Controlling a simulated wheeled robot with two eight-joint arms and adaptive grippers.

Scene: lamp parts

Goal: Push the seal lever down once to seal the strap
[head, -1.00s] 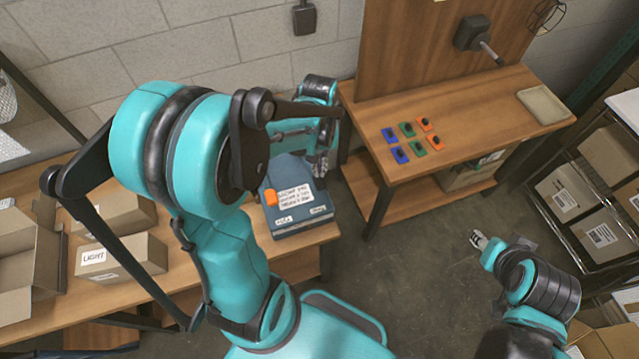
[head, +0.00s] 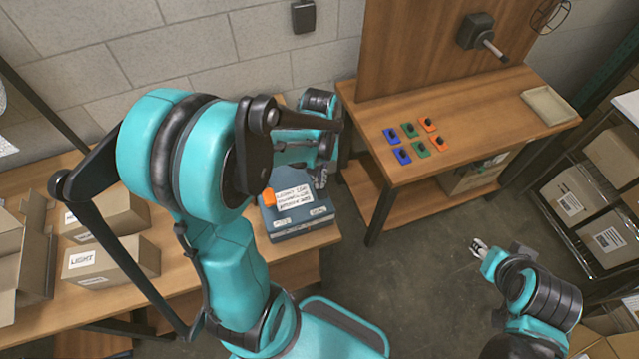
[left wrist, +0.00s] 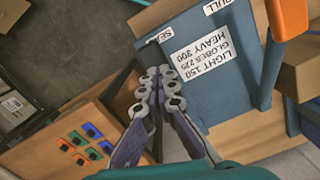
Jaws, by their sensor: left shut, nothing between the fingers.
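The blue strapping machine (head: 318,233) stands at the right end of the left bench, with white labels on top and an orange part (head: 268,198) at its left. In the left wrist view its blue top (left wrist: 225,95) carries a weight label and a partly covered label starting "SE". A dark bar (left wrist: 150,45) at its edge beside that label looks like the seal lever. My left gripper (head: 320,180) is shut and empty at the machine's back right. Its fingertips (left wrist: 158,76) overlap the bar's end; I cannot tell whether they touch. My right gripper (head: 480,246) hangs over the floor, too small to judge.
Cardboard boxes (head: 110,260) stand on the left bench. A second bench (head: 475,125) at the right holds blue, green and orange button blocks (head: 421,144) and a beige tray (head: 549,105). Shelving with boxes is at far right. Floor between is clear.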

